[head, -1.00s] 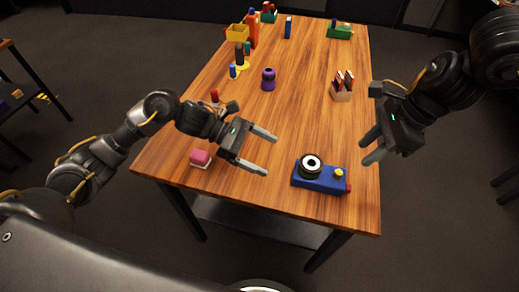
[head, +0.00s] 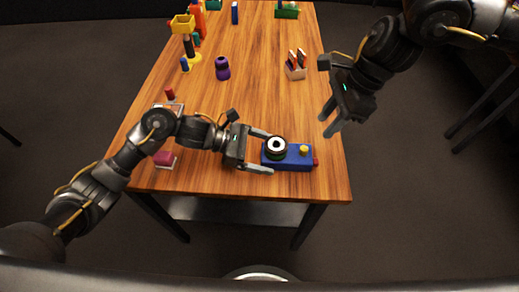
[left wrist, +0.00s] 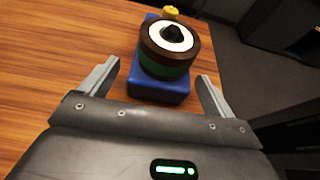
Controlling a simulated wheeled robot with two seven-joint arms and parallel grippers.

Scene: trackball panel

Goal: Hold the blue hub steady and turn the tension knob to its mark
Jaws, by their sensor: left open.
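The blue hub (head: 291,164) lies near the table's front right. It carries a round dark ring with a white top and dark centre (head: 277,145), a yellow knob (head: 304,149) and a red end piece (head: 315,161). I cannot tell which is the tension knob, and no mark is readable. My left gripper (head: 270,153) is open at the hub's left end, one finger on each side. In the left wrist view the hub (left wrist: 160,90) sits between the spread fingers, with gaps visible. My right gripper (head: 327,125) is open and empty, above the table's right edge.
A pink-topped block (head: 164,158) lies left of the left gripper. A purple piece (head: 222,68) and a holder with orange-brown pieces (head: 296,66) stand farther back. A yellow-topped stand (head: 183,25) is at the back left. The middle of the table (head: 255,100) is clear.

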